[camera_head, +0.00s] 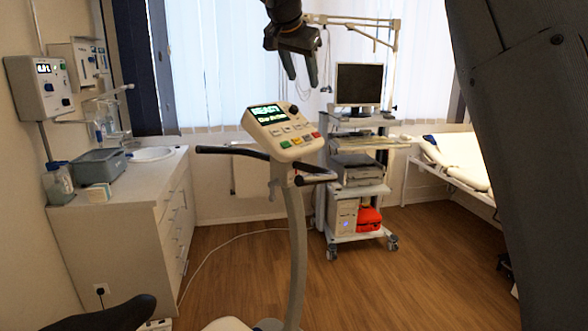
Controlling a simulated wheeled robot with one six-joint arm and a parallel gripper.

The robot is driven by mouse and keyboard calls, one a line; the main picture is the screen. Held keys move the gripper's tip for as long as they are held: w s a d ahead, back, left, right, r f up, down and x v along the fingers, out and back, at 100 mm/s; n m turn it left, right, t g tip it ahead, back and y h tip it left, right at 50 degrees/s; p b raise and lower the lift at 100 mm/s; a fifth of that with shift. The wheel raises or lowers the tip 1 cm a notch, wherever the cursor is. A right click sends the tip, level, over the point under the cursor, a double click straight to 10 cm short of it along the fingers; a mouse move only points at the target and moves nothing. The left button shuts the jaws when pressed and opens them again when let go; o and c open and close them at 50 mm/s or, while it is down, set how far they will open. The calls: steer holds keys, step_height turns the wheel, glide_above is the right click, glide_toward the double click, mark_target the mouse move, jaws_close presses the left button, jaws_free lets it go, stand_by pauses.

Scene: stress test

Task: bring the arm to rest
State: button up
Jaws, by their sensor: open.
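My gripper (302,78) hangs at the top middle of the head view, pointing down. Its two dark fingers are apart and nothing is between them. It appears in front of the window blinds, above the console (283,131) of the exercise bike. A large dark link of my arm fills the right side of the view and hides what is behind it. The links between it and the gripper are out of the picture.
The bike's handlebar (232,151) and post (294,250) stand in the middle. A cart with a monitor (359,84) is behind, right. A bed (460,160) is at the right. A cabinet (120,225) with a sink (152,154) and grey box (99,167) is left. Wood floor (240,262) lies open between.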

steer(key=s+d+f+n+g, duration=0.1)
steer(key=s+d+f+n, duration=0.15)
steer(key=f, duration=0.45)
steer(key=s+d+f+n+g, duration=0.1)
steer(key=s+d+f, duration=0.25)
steer(key=f, duration=0.35)
steer(key=s+d+f+n+g+y, duration=0.1)
steer(key=s+d+f, duration=0.3)
steer(key=s+f, duration=0.55)
steer(key=s+d+f+n+g+y, duration=0.15)
steer(key=s+d+f, duration=0.25)
steer(key=s+f, duration=0.6)
steer(key=s+d+f+n+g, duration=0.15)
steer(key=s+d+f, duration=0.25)
steer(key=s+f, duration=0.65)
step_height(320, 180, down, 17)
steer(key=s+g+b, duration=0.1)
steer(key=g+b, duration=0.1)
steer(key=b, duration=1.7)
steer(key=shift+s+a+f+g, duration=0.15)
steer(key=shift+s+a+g, duration=0.05)
steer(key=shift+a+g, duration=0.2)
steer(key=shift+c, duration=0.5)
